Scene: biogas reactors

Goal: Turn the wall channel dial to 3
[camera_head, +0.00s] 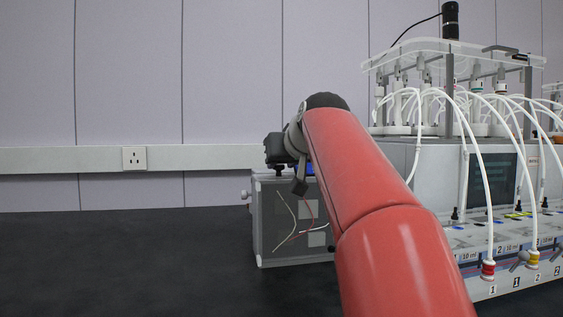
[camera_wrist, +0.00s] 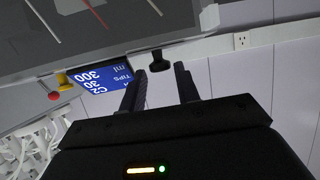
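A black knob (camera_wrist: 159,62), apparently the channel dial, stands out from a grey box in the wrist view. It lies between the fingertips of my gripper (camera_wrist: 161,71), with a gap visible on each side. The fingers are spread, and no grip shows. In the head view my gripper (camera_head: 279,150) is above the left end of the grey box (camera_head: 268,222); my red arm hides part of the box. Any scale marks around the knob are not visible.
A yellow knob (camera_wrist: 62,79) and red button (camera_wrist: 53,96) are near the display. The reactor unit (camera_head: 500,160) with many white tubes stands right of my arm. A wall socket (camera_head: 134,158) is at left. The dark bench (camera_head: 120,260) is clear there.

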